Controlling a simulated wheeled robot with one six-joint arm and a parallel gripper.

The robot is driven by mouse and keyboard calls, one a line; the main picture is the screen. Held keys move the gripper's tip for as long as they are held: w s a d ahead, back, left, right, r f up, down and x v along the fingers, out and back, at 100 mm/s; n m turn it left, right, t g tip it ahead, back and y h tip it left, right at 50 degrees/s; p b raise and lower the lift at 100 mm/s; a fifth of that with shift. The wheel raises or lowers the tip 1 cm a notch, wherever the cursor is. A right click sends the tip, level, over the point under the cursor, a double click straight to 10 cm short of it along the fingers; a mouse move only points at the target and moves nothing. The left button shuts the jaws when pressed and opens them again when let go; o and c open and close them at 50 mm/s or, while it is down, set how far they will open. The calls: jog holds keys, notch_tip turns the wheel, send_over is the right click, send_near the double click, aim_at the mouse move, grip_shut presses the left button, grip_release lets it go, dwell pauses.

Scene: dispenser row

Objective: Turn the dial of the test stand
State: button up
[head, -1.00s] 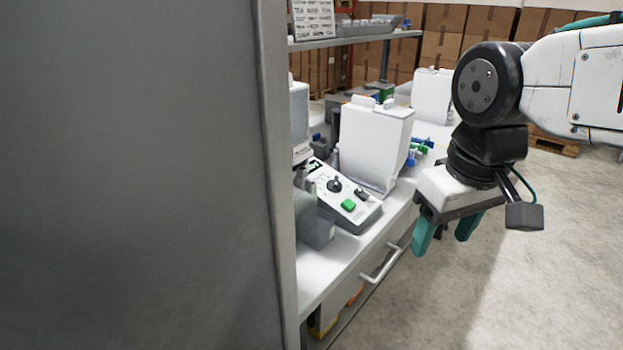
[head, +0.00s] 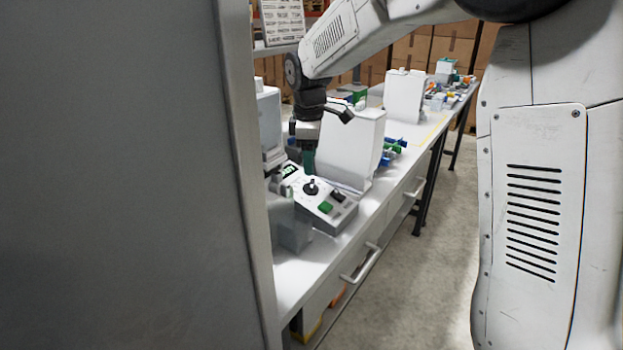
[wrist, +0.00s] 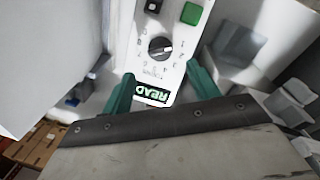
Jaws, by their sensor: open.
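The test stand (head: 330,212) is a grey box with a sloped white panel on the bench. A green button (wrist: 191,14), a black switch (wrist: 153,6) and a small green-lit display (wrist: 152,93) share the panel. My gripper (wrist: 163,82) is open and empty, its teal fingers on either side of the display end, short of the dial. In the head view my gripper (head: 308,160) is just behind the dial, above the panel.
A tall white box (head: 350,150) stands close beside the stand, to its right in the head view. A grey bracket-like part (wrist: 240,70) lies on the other side. A large grey panel (head: 110,180) blocks the head view's left. The bench (head: 375,205) is clear in front.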

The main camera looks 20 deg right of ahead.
aim_at(311, 182)
jog(key=f, duration=0.7)
jog(key=shift+w+d, duration=0.2)
jog(key=shift+w, duration=0.1)
jog(key=c, duration=1)
